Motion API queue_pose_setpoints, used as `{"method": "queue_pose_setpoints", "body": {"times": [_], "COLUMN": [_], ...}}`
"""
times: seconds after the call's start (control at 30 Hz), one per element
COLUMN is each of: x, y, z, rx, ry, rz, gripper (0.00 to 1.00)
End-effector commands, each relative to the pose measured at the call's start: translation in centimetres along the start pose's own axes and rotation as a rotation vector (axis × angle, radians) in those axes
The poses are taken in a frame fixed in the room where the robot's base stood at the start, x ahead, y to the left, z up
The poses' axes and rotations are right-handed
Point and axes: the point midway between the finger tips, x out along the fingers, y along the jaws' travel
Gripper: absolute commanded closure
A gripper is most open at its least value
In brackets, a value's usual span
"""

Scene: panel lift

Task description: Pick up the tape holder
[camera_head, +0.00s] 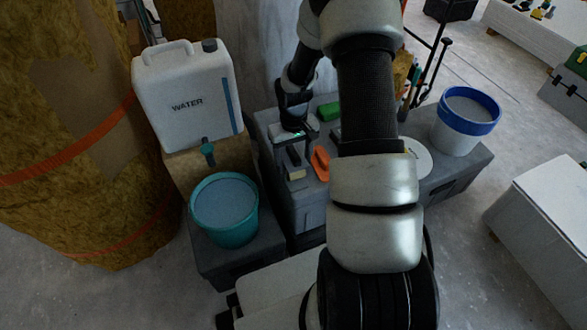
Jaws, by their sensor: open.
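Several small things lie on the grey work surface (262,122) below my arm. An orange item (320,163) with a curved outline lies near its middle; it may be the tape holder, but it is too small to be sure. My gripper (292,122) is black and open. It points down at the left back part of the surface, up and left of the orange item and apart from it. A pale item with a green edge (285,134) shows just below the gripper; I cannot tell whether they touch. My arm hides the middle right of the surface.
A block-shaped tool (293,160) and a green item (328,111) lie close by. A white water canister (187,95) and a teal bucket (224,208) stand at left. A blue-rimmed white bucket (466,120) stands at right. Open floor shows at far right.

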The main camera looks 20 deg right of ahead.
Motion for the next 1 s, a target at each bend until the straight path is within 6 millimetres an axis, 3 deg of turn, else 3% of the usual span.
{"method": "queue_pose_setpoints", "body": {"times": [0.07, 0.27, 0.53, 0.8, 1.0], "x": [1.0, 0.9, 0.9, 0.4, -3.0], "y": [0.0, 0.0, 0.0, 0.0, 0.1], "z": [0.0, -0.1, 0.0, -0.1, -0.2], "rx": [-0.002, -0.001, -0.001, -0.001, 0.000], "ry": [0.000, 0.001, 0.001, 0.003, 0.006], "rz": [0.000, 0.001, 0.000, 0.001, 0.002], "gripper": [0.38, 0.38, 0.79, 0.79, 0.79]}}
